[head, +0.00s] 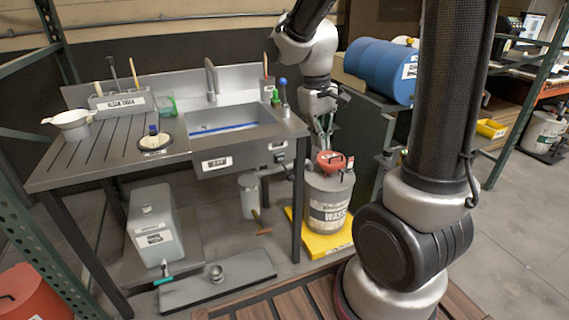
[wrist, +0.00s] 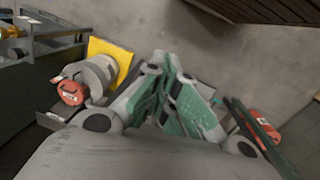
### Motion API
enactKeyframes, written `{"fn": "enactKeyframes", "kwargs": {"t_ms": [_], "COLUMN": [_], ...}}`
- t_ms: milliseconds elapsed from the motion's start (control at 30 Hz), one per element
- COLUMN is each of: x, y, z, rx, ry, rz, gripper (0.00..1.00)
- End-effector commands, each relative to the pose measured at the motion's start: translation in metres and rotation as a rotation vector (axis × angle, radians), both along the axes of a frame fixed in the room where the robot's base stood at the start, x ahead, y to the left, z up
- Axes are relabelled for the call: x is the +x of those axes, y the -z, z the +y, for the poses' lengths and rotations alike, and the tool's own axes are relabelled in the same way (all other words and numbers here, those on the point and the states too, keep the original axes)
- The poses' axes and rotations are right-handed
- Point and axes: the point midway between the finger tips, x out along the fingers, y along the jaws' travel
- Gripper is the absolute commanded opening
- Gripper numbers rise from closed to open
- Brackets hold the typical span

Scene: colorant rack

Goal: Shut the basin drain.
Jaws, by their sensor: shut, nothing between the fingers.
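The steel basin (head: 235,118) is set in the bench in the head view, with a blue line along its inside wall. The drain opening itself is not clearly visible. A small dark handle or knob (head: 280,157) is on the basin's front right, below a small label; whether it works the drain I cannot tell. A blue-topped lever (head: 284,97) stands at the basin's right rim. My gripper (head: 325,143) points down to the right of the basin, above the waste drum, shut and empty. Its closed fingers also show in the wrist view (wrist: 168,88).
A waste drum (head: 328,208) with a red funnel (head: 330,162) stands on a yellow tray (head: 314,246) below my gripper. A grey jug (head: 153,226) and a small canister (head: 249,196) stand under the bench. A blue barrel (head: 380,70) lies behind.

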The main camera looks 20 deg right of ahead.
Motion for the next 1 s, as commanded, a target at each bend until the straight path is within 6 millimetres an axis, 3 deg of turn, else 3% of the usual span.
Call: {"fn": "enactKeyframes", "kwargs": {"t_ms": [200,367,433,533,633,1000], "x": [0.081,0.142,0.176,0.208,0.215,0.215], "y": [0.06,0.097,0.102,0.085,0.083,0.084], "z": [0.009,0.017,0.02,0.024,0.026,0.026], "rx": [-0.066,-0.096,-0.102,-0.092,-0.082,-0.079], "ry": [-0.009,0.007,0.027,0.066,0.106,0.124], "rz": [0.021,-0.032,-0.098,-0.2,-0.236,-0.239], "gripper": [0.0,0.0,0.0,0.0,0.0,0.0]}}
